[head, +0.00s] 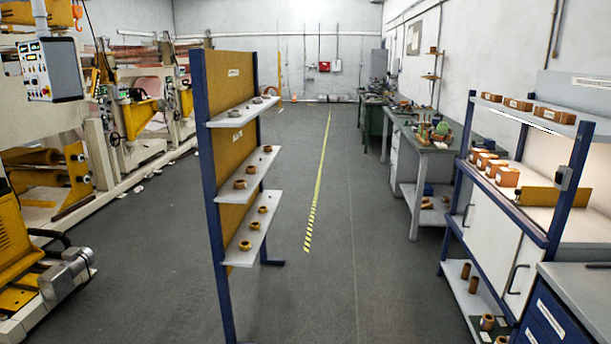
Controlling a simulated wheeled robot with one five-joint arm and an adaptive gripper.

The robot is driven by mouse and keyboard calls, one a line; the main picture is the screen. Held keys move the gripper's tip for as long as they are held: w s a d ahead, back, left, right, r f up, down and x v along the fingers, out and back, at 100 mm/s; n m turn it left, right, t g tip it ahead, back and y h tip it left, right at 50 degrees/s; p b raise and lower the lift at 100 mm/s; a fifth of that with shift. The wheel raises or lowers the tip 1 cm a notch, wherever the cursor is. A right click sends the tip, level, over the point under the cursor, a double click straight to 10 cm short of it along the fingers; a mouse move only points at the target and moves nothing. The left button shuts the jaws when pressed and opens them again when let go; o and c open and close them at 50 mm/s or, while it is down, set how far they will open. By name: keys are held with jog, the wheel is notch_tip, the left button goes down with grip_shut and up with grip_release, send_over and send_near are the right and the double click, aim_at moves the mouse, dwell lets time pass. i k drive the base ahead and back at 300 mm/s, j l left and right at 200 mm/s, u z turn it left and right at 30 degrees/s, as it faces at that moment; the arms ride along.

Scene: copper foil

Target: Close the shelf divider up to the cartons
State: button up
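An upright yellow-brown panel, which looks like the shelf divider (556,197), stands on the lit bench-height shelf at the right. Several small orange-brown cartons (507,177) with white labels stand on the same shelf, to its left. The divider's left end is close to the nearest carton; I cannot tell whether they touch. More cartons (518,104) sit in a row on the upper shelf above. My gripper is not in view.
The cartons' blue-framed unit (468,142) has white doors below. A blue drawer cabinet (548,312) stands in front of it at the lower right. A shelf rack (204,180) holding small rolls stands left of centre. Grey floor (350,235) is clear between them.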

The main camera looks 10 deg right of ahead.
aim_at(529, 196)
jog(key=z, duration=1.35)
